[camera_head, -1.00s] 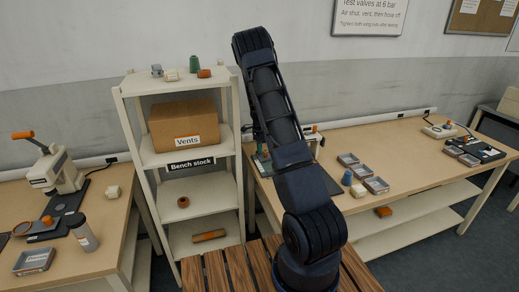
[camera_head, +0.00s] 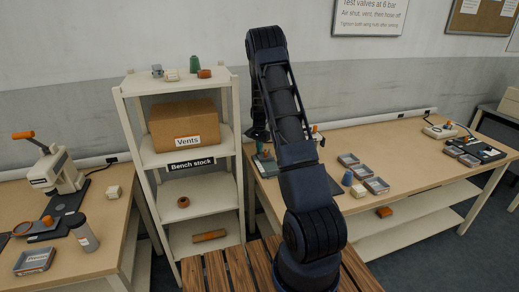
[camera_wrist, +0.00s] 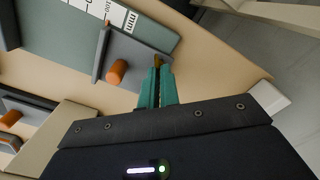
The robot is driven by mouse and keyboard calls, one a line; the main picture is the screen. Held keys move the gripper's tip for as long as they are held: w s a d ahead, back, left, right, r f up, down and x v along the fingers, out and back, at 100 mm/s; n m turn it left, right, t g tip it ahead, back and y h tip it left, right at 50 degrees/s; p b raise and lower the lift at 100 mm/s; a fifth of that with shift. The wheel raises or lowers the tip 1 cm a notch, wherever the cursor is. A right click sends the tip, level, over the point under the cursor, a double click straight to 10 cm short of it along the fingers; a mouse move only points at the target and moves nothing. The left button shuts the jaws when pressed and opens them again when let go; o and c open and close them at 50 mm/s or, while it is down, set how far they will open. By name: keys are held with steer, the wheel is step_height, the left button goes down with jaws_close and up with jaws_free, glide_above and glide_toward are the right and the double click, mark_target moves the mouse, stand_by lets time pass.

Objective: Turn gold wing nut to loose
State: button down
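In the wrist view, the two teal fingers of my gripper (camera_wrist: 158,86) are close together, with a narrow gap between them. A small gold-brown piece (camera_wrist: 158,61) shows right at the fingertips. It may be the gold wing nut, but its wings cannot be made out, and I cannot tell whether the fingers grip it. Just left of it is a grey block (camera_wrist: 132,52) with an orange knob (camera_wrist: 116,72), beside a grey-green plate (camera_wrist: 84,38) with a white label. In the head view my arm hides most of this area at the left end of the right bench.
A shelf unit (camera_head: 228,165) with a "Vents" box (camera_head: 184,123) stands left of my arm. The left bench (camera_head: 105,222) holds a press (camera_head: 54,170). Bare wood lies right of the fingers.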

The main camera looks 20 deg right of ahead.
steer(key=n, duration=0.4)
steer(key=shift+w+n, duration=0.1)
steer(key=shift+n, duration=0.2)
steer(key=shift+a+n, duration=0.15)
steer(key=shift+n, duration=2.45)
steer(key=c, duration=1.6)
jaws_free()
steer(key=shift+c, duration=0.2)
step_height(320, 180, up, 11)
steer(key=shift+f, duration=0.1)
